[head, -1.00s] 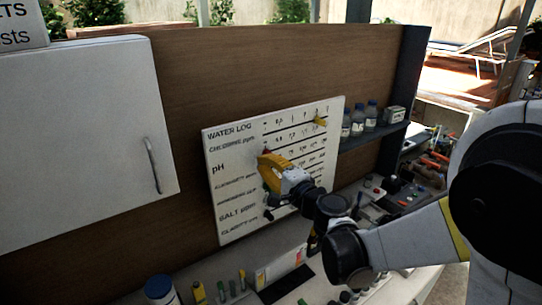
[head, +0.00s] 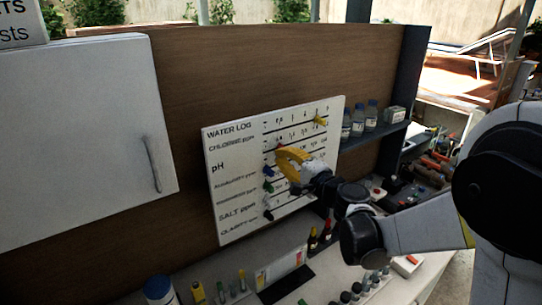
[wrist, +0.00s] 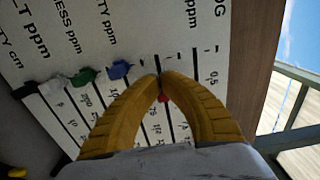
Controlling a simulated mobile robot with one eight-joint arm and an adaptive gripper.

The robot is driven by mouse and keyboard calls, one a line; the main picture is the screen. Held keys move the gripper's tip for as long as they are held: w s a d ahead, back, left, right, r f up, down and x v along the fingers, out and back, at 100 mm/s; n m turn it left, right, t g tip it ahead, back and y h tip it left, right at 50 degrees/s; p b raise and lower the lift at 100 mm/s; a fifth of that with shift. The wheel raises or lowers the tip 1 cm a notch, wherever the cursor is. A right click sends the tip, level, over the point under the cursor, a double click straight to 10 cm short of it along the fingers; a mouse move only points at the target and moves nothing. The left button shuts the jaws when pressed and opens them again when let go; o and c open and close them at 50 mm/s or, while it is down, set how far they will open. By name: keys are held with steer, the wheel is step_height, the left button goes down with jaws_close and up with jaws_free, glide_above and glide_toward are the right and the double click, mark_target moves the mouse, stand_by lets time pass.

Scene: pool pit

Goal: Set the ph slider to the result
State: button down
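The white WATER LOG board (head: 235,226) stands on the counter against the wooden panel, with a row of marks for each reading. The pH slider is a red knob (head: 281,146). It sits in the left half of the pH row, right of the blue and green knobs below. My gripper (head: 280,153) is at this knob, its yellow fingers drawn together. In the wrist view, the fingertips (wrist: 161,76) nearly meet, and a bit of the red knob (wrist: 163,98) shows between the fingers. The fingers hide most of the knob and the nearby pH marks.
A yellow knob (head: 319,120) is far right in the chlorine row. Blue (head: 268,171), green (head: 269,187) and black (head: 268,215) knobs sit at the left of lower rows. Bottles (head: 358,121) stand on a shelf at right. Vials (head: 220,293) stand on the counter below.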

steer(key=shift+w+d+b, duration=0.2)
steer(key=shift+w+d, duration=0.7)
steer(key=shift+d, duration=0.4)
steer(key=shift+w+d+b, duration=0.2)
steer(key=shift+w+d, duration=0.65)
steer(key=shift+d, duration=0.5)
steer(key=shift+w+d+b, duration=0.2)
steer(key=shift+w+d, duration=0.7)
steer(key=shift+d, duration=0.4)
steer(key=shift+s+a, duration=0.5)
steer(key=shift+a, duration=0.2)
steer(key=b+v, duration=0.1)
steer(key=v, duration=0.6)
steer(key=s+a+f+n+g+h+b, duration=0.35)
steer(key=s+f+n+g+b, duration=0.2)
steer(key=s+f+b, duration=0.6)
steer(key=s+d+f+n+g+h+b, duration=0.1)
steer(key=s+d+f+n+h+b, duration=0.1)
steer(key=s+f, duration=0.6)
steer(key=s+d+f+n+g+h+b, duration=0.1)
steer(key=s+d+f+n+h+b, duration=0.2)
steer(key=s+d+f, duration=0.3)
steer(key=s+f+h+b, duration=0.1)
steer(key=s+f, duration=0.2)
steer(key=s, duration=0.3)
steer(key=shift+s+d+n, duration=0.2)
steer(key=shift+d+n, duration=0.05)
steer(key=shift+n, duration=0.1)
